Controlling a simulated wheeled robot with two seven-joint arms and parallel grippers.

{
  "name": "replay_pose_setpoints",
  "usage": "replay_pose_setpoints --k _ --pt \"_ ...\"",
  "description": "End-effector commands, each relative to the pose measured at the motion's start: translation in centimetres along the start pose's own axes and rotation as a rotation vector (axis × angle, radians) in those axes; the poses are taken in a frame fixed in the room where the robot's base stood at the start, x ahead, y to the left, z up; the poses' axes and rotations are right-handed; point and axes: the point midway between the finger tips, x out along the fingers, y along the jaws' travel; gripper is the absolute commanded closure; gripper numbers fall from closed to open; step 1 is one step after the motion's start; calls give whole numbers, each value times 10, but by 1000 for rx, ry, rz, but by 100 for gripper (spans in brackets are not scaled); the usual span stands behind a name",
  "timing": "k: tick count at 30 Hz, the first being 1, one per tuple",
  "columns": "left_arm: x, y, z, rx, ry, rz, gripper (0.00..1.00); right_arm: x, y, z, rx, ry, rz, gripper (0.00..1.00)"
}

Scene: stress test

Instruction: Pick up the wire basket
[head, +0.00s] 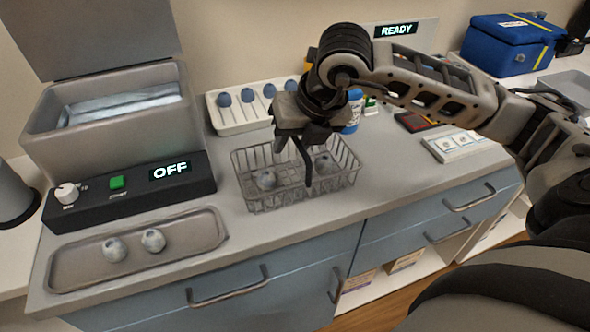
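The wire basket (337,182) is a grey open-topped wire container on the grey counter, in the middle of the head view. No part of the basket looks clamped. My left gripper is not in view.
A bath unit (122,124) with a raised lid and an "OFF" panel stands at the left. A metal tray (195,242) with two round items lies in front of it. A white rack (227,116) is behind the basket. A white box (455,145) is at the right.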

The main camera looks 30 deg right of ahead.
Motion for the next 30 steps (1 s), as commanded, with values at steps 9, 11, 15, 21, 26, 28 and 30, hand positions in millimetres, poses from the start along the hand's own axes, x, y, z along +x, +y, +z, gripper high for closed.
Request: replay_pose_setpoints --k 9,11,15,21,26,28,30 --pt "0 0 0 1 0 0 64 0 0 0 0 -1 1 100" --pt "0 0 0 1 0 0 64 0 0 0 0 -1 0 100" --pt "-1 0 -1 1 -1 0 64 -1 0 1 0 -1 0 100" --pt "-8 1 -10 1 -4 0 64 -8 2 3 1 0 0 100" --pt "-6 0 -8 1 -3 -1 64 -22 5 10 1 -5 2 100" --pt "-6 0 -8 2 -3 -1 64 -32 8 14 0 -5 2 100" --pt "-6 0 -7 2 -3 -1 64 -42 11 12 -2 -6 4 100"
